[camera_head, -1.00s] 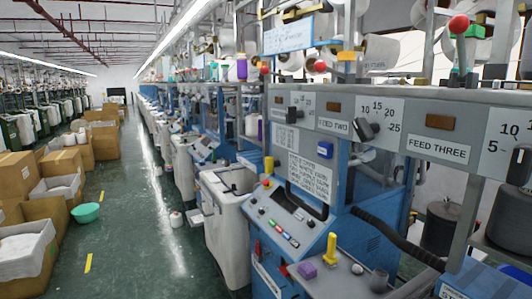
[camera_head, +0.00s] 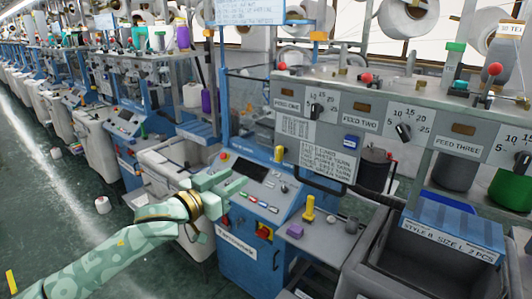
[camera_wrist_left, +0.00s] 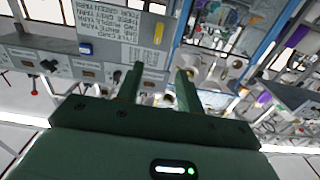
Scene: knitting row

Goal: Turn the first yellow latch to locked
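One upright yellow latch handle (camera_head: 279,154) stands at the top right of the blue control panel, beside the text placard. A second yellow handle (camera_head: 309,208) stands on the grey bench top to its lower right. I cannot tell from these frames which is the first, or how either is turned. The left wrist view shows a yellow handle (camera_wrist_left: 158,35) beside the placard, ahead of the fingers. My left gripper (camera_head: 236,181) is open and empty, left of both handles in the head view, over the panel's left edge. Its two fingers are apart in the wrist view (camera_wrist_left: 158,74). My right gripper is not in view.
The control panel (camera_head: 248,190) has coloured buttons and a red knob. A blue box (camera_head: 455,228) labelled "STYLE B" is at right. Feed dials (camera_head: 403,131) line the rail above.

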